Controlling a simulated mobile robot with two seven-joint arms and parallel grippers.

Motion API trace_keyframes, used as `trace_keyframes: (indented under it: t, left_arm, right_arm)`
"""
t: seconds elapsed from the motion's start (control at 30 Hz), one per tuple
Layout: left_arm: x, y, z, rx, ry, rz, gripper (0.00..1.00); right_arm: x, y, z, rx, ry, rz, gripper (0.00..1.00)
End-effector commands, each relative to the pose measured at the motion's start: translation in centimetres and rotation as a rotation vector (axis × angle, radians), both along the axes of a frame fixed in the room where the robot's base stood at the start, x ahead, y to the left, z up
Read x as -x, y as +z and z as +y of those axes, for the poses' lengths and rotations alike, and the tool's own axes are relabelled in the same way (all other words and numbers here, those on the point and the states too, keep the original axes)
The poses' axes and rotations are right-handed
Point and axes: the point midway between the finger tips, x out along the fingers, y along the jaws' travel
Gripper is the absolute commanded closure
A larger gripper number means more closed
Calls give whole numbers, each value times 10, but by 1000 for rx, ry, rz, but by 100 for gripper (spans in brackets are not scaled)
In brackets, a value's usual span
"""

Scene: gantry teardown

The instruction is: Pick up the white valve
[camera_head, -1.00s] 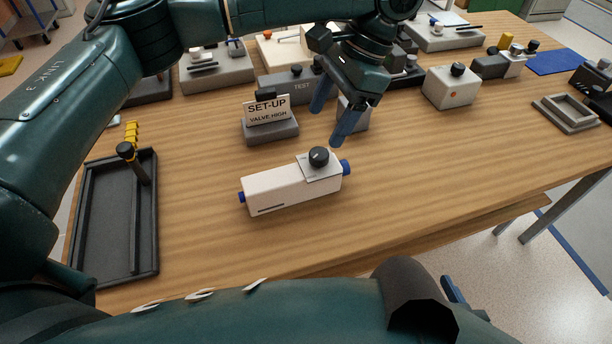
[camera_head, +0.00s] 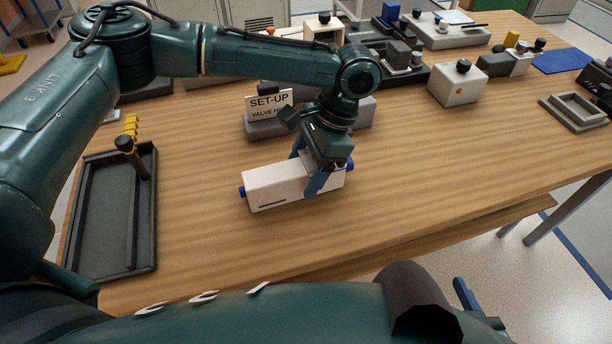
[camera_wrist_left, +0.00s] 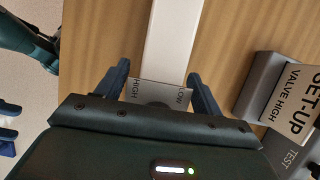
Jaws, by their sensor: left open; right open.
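The white valve (camera_head: 275,187) is a long white block lying on the wooden table, with blue ends. In the left wrist view its white body (camera_wrist_left: 174,45) runs up from a plate marked HIGH and LOW. A dark knob on that plate is partly hidden by my gripper. My left gripper (camera_head: 306,172) is open and pointing down over the valve's right part. Its blue fingers (camera_wrist_left: 162,90) are on either side of the valve, with gaps visible. My right gripper (camera_head: 465,296) is low in the head view, partly hidden, away from the valve; its fingers look apart in the wrist view (camera_wrist_left: 8,121).
A SET-UP sign reading VALVE HIGH (camera_head: 268,106) stands on a grey block just behind the valve. A dark tray (camera_head: 88,225) with an upright black-topped post is at the left. A white box with a black knob (camera_head: 457,84) stands at the back right. The front table is clear.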

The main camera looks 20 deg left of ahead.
Motion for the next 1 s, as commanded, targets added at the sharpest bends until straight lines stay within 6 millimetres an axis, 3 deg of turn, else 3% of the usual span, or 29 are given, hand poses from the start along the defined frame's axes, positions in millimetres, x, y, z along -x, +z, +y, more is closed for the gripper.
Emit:
trace_keyframes:
  t: [0.2,0.63,0.87,1.0]
  left_arm:
    - [0,0,0,1,0,-1,34]
    - [0,0,0,1,-1,0,69]
    - [0,2,-1,1,-1,-2,69]
    - [-1,18,-1,3,-1,-2,69]
  right_arm:
    - [0,1,-1,1,-1,-3,48]
    - [0,-3,-1,4,0,6,48]
    - [0,-2,-1,5,0,7,48]
    - [1,0,-1,3,0,14,48]
